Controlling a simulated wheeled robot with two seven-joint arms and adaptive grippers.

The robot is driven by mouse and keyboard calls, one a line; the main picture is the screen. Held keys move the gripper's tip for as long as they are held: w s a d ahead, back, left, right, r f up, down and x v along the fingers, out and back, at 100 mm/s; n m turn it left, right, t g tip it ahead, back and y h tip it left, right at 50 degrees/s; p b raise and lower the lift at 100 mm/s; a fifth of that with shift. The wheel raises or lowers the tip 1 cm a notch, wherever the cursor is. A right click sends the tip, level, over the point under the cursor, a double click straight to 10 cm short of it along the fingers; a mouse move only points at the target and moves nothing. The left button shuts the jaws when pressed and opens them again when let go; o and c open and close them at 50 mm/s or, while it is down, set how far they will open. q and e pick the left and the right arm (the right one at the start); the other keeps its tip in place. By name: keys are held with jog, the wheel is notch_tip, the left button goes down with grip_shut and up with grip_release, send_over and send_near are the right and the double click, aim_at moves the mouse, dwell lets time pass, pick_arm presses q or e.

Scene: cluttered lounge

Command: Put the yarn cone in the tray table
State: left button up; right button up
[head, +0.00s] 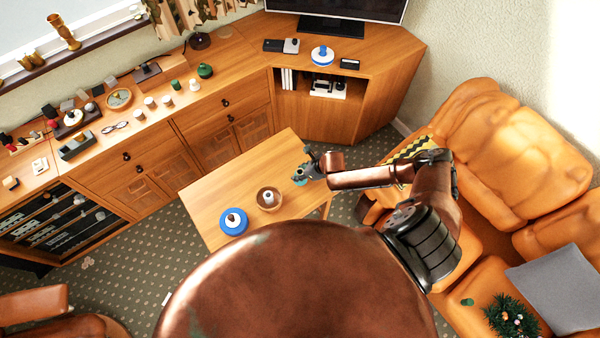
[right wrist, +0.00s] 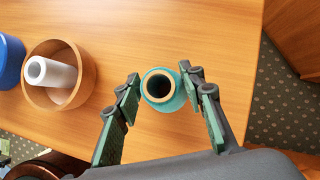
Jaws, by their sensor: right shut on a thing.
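The yarn cone, teal with a brown-rimmed round opening on top, shows in the right wrist view (right wrist: 177,101) and, small, in the head view (head: 299,182). It looks upright. My right gripper (head: 305,168) is shut on it, with one finger on each side in the right wrist view (right wrist: 161,78). The cone is over the right part of the low wooden table (head: 214,189); I cannot tell whether its base touches the top. I take this low table as the tray table, though no tray rim shows clearly. My left gripper is not in view.
A round wooden bowl (head: 260,205) with a white spool (right wrist: 52,74) inside stands left of the cone. A blue round object (head: 226,228) lies farther left. Orange sofas (head: 515,130) stand right. A crowded sideboard (head: 150,150) runs along the wall. The table's far part is bare.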

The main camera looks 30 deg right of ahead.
jog(key=o, duration=1.2)
jog(key=shift+f, duration=0.1)
jog(key=shift+o, duration=0.2)
jog(key=p+v, duration=0.1)
jog(key=v, duration=1.1)
